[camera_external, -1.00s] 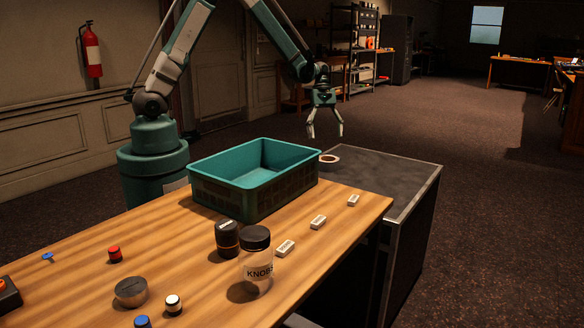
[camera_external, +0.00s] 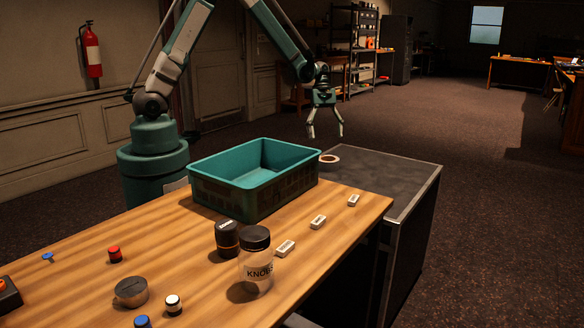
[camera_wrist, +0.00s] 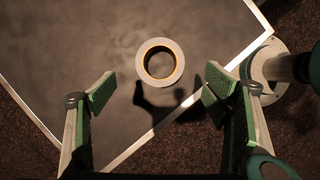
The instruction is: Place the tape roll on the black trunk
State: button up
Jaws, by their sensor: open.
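The tape roll (camera_external: 329,159) is a pale ring lying flat on the top of the black trunk (camera_external: 385,172), close to the teal crate. In the wrist view the tape roll (camera_wrist: 160,62) shows a whitish rim and a yellow-orange inner core, and it lies on the dark trunk top (camera_wrist: 75,60) inside the pale metal edge. My gripper (camera_external: 325,136) is open and empty above the trunk, apart from the roll. In the wrist view my gripper's fingers (camera_wrist: 160,100) are spread wide, with the roll ahead of the gap between them.
A teal crate (camera_external: 220,180) stands on the wooden desk (camera_external: 190,265) beside the trunk. A clear jar (camera_external: 256,272), a dark canister (camera_external: 227,240) and several small labelled blocks and knobs are on the desk. Most of the trunk top is bare.

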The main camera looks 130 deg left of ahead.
jog(key=w+d+r+m+y, duration=0.1)
jog(key=w+d+r+m, duration=0.4)
jog(key=d, duration=0.5)
jog(key=w+d+r+m+y, duration=0.1)
jog(key=w+d+r+m, duration=0.15)
jog(key=d+r, duration=0.6)
jog(key=w+d+r+m, duration=0.4)
jog(key=d+r, duration=0.1)
jog(key=d, duration=0.7)
jog(key=s+d+r+m+t, duration=0.1)
jog(key=s+d+m, duration=0.3)
jog(key=d, duration=0.6)
jog(key=s+d+r+m+t, duration=0.1)
jog(key=s+d+r+m, duration=0.2)
jog(key=d+m, duration=0.3)
jog(key=s+d+r+m+t+y, duration=0.1)
jog(key=s+d+m, duration=0.4)
jog(key=d, duration=0.9)
jog(key=shift+s+d+r+m+t, duration=0.35)
jog(key=shift+r+m+t, duration=0.2)
jog(key=shift+r, duration=0.2)
